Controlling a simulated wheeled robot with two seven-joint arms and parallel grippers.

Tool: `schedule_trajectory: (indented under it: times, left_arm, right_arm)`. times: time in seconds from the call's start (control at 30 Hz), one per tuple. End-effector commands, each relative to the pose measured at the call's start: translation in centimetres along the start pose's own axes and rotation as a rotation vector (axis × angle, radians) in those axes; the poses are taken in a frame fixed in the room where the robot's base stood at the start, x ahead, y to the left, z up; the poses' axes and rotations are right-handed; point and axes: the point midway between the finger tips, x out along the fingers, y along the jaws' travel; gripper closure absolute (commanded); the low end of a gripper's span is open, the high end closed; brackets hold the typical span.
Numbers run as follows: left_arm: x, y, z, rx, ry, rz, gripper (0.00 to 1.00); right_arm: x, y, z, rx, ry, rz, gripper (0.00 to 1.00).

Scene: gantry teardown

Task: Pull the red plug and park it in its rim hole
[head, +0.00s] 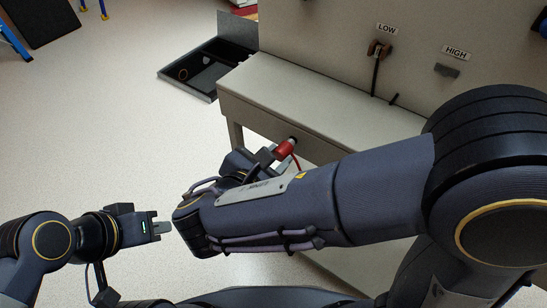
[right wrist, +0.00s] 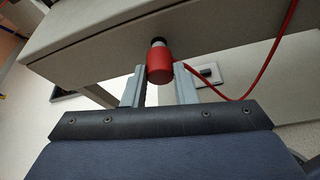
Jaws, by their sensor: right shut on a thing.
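The red plug (head: 284,149) is at the front edge of the grey bench. In the right wrist view the red plug (right wrist: 160,67) has a black and pale collar (right wrist: 158,42) at its far end, against the bench's front face. A red cable (right wrist: 273,62) loops from it to the right. My right gripper (right wrist: 160,78) is shut on the red plug, one finger at each side; in the head view its arm partly hides it. My left gripper (head: 160,228) is low at the left, away from the bench, with finger spacing unclear. I cannot make out a rim hole.
The grey bench (head: 310,102) has a clear top. Its back panel carries a LOW label (head: 386,29) above a brown-handled lever (head: 378,50), and a HIGH label (head: 456,52) above a grey block. A black open tray (head: 202,92) lies beyond the bench's left end.

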Motion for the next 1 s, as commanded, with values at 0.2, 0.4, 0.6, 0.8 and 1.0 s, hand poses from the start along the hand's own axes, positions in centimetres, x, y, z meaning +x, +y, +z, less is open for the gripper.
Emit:
schedule_trajectory:
  times: [0.2,0.4,0.6,0.8,1.0]
  left_arm:
    - [-0.1,0.1,-0.1,0.0,0.0,0.0,1.0]
    - [-0.1,0.1,-0.1,0.0,0.0,0.0,1.0]
    - [-0.2,0.1,-0.1,0.0,0.0,0.0,1.0]
    - [-0.3,0.1,-0.1,0.0,0.0,0.0,1.0]
    - [-0.3,0.1,-0.1,0.0,0.0,0.0,1.0]
  right_arm:
    - [0.5,0.0,0.2,0.001,0.001,-0.001,1.0]
    - [0.6,0.0,0.2,0.0,0.001,0.0,1.0]
    - [0.7,0.0,0.3,0.0,0.001,0.0,1.0]
    - [1.6,0.0,0.7,0.001,0.001,-0.002,1.0]
    - [1.5,0.0,0.6,0.0,0.001,0.0,0.49]
